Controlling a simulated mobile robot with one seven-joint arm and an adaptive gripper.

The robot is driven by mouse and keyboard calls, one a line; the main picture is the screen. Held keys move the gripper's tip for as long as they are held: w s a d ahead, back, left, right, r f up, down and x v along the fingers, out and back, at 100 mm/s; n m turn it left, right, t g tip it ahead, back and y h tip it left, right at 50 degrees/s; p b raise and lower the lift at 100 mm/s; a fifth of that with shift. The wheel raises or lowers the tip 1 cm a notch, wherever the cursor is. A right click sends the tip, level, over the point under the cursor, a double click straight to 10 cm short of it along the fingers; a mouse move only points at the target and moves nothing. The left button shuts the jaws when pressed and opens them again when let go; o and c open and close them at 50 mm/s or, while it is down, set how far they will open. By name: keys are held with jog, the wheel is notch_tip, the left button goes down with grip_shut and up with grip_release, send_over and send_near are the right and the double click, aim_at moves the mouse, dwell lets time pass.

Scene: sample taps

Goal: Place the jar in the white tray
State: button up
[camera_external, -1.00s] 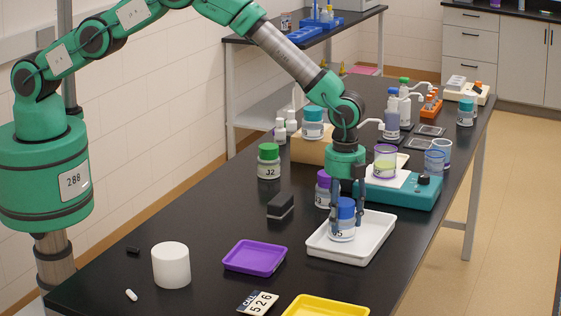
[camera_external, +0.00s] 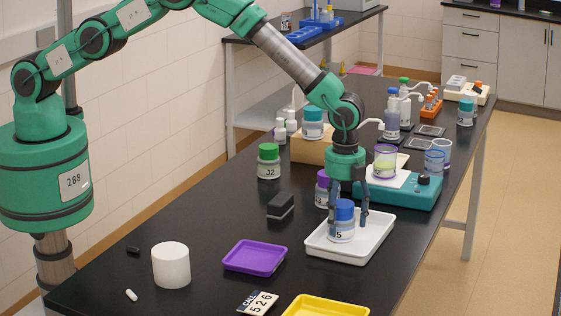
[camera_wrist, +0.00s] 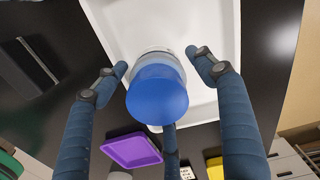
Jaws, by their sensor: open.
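The blue-capped jar (camera_external: 343,219) stands upright in the white tray (camera_external: 374,247), in its left part. In the wrist view the jar's blue cap (camera_wrist: 157,95) fills the middle, with the white tray (camera_wrist: 120,18) under and behind it. My gripper (camera_external: 348,215) is open around the jar from above, its fingers spread. In the wrist view two fingers of my gripper (camera_wrist: 160,65) stand on either side of the jar with gaps, and a third shows below it. The jar's base is partly hidden there by the cap.
A purple tray (camera_external: 255,257) and a yellow tray (camera_external: 326,305) lie nearer the front. A purple-capped jar (camera_external: 322,184) stands just behind the white tray. A teal stirrer plate (camera_external: 403,192) stands close behind it on the right. A black block (camera_external: 280,206) lies to the left.

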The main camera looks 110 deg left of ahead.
notch_tip(320, 180, up, 11)
jog(key=shift+r, duration=0.6)
dwell(0.8)
jog(key=shift+d+r, duration=0.1)
jog(key=shift+r, duration=0.5)
jog(key=s+d+r+n+t, duration=0.1)
jog(key=s+d+r+n, duration=0.25)
jog(key=s+r, duration=1.05)
jog(key=s+d+r+n+t, duration=0.25)
jog(key=s+d+r, duration=0.45)
jog(key=r, duration=1)
jog(key=s+d+r+n+t, duration=0.1)
jog(key=s+d+r+n, duration=0.15)
jog(key=s, duration=1.15)
jog(key=s+d+r+n, duration=0.1)
jog(key=s+r+n, duration=0.2)
jog(key=s, duration=1.1)
jog(key=s+f+n+t, duration=0.1)
jog(key=s+f+n, duration=0.1)
jog(key=s, duration=0.8)
jog(key=shift+s+d+f, duration=0.3)
jog(key=shift+d+f, duration=0.05)
jog(key=shift+f, duration=0.25)
